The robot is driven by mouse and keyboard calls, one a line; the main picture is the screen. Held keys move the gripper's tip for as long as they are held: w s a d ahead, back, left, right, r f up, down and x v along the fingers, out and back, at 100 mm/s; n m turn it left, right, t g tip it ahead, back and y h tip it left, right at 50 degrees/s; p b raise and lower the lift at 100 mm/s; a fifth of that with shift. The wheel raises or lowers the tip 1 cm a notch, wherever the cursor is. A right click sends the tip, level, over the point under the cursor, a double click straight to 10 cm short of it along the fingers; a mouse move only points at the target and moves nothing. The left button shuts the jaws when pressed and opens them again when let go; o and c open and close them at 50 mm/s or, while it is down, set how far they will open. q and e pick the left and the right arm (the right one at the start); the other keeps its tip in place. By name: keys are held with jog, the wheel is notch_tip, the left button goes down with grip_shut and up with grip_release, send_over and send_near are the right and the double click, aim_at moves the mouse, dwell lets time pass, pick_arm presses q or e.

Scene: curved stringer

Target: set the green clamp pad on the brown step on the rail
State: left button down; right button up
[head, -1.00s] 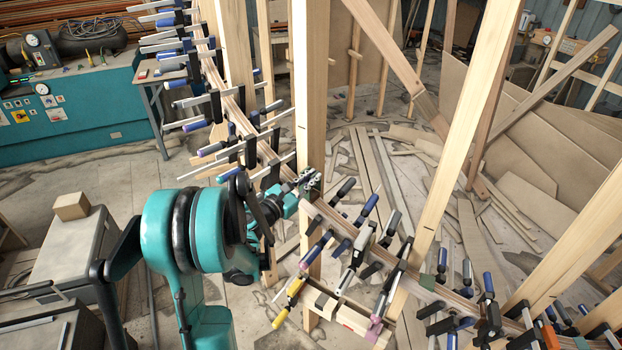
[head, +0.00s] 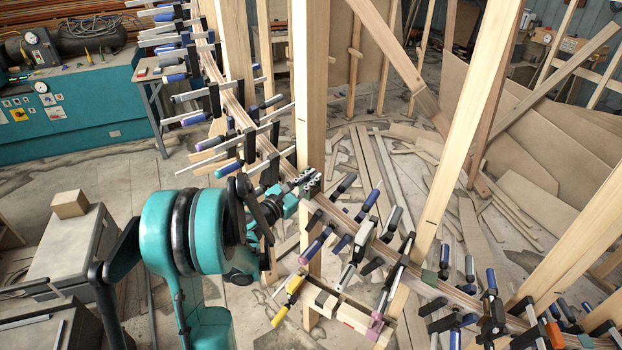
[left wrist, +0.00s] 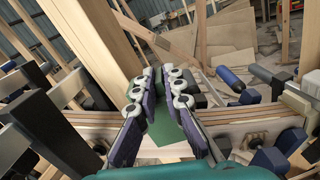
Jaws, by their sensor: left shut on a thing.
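My left gripper (head: 309,182) is at the curved wooden rail (head: 458,294), beside the tall post in the middle of the head view. In the left wrist view its two jaws (left wrist: 163,98) are shut on the green clamp pad (left wrist: 164,128), a flat green piece between and below the fingertips. The rail (left wrist: 245,121) runs across behind the jaws in that view. In the head view the held pad is mostly hidden by the fingers. I cannot pick out the brown step from the rail. My right gripper is not in view.
Several bar clamps line the rail on both sides of the gripper, including a yellow-handled one (head: 287,300). Another green pad (head: 429,278) sits on the rail to the right. The upright post (head: 309,90) stands close to the gripper. Loose boards lie on the floor behind.

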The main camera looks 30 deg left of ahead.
aim_at(311, 193)
pick_arm(q)
jog(key=shift+f, duration=0.1)
jog(key=shift+f+b, duration=1.3)
jog(key=shift+b, duration=0.05)
jog(key=shift+f+b, duration=0.5)
jog(key=shift+b, duration=0.15)
jog(key=c, duration=1.6)
grip_release()
jog(key=shift+o, duration=0.2)
jog(key=s+a, duration=0.1)
jog(key=s, duration=1.1)
jog(key=shift+a, duration=0.35)
